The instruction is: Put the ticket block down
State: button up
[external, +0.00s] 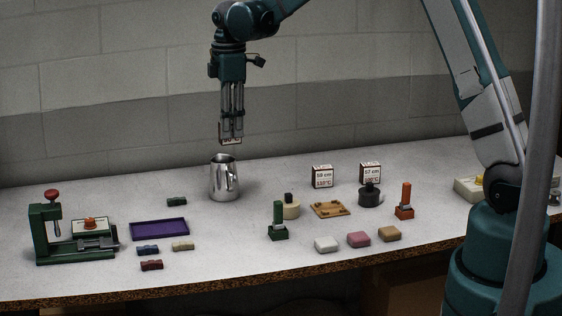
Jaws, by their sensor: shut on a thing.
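My gripper (231,137) points down, shut on a small white ticket block (231,141) with dark edges. The fingers hide much of the block, and its print is too small to read. It hangs in the air just above a steel pitcher (218,183), apart from it as far as I can tell. Two similar ticket blocks stand upright on the table: one marked 59 cm (322,176) and one that seems to read 57 cm (370,172).
A green press (48,235) stands at the left, near a purple tray (160,229) and several small coloured blocks. Green (277,222) and orange (404,203) stamp-like tools, a wooden board (330,209) and soft-looking blocks occupy the centre right. The table's back left is clear.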

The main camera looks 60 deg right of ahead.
jog(key=w+d+f, duration=0.1)
jog(key=w+d, duration=0.2)
jog(key=d, duration=0.5)
jog(key=w+d, duration=0.3)
jog(key=d, duration=0.5)
jog(key=shift+a+f, duration=0.15)
jog(key=shift+f, duration=2.5)
jog(key=shift+f, duration=3.15)
jog(key=shift+f, duration=1.85)
jog(key=shift+f, duration=0.15)
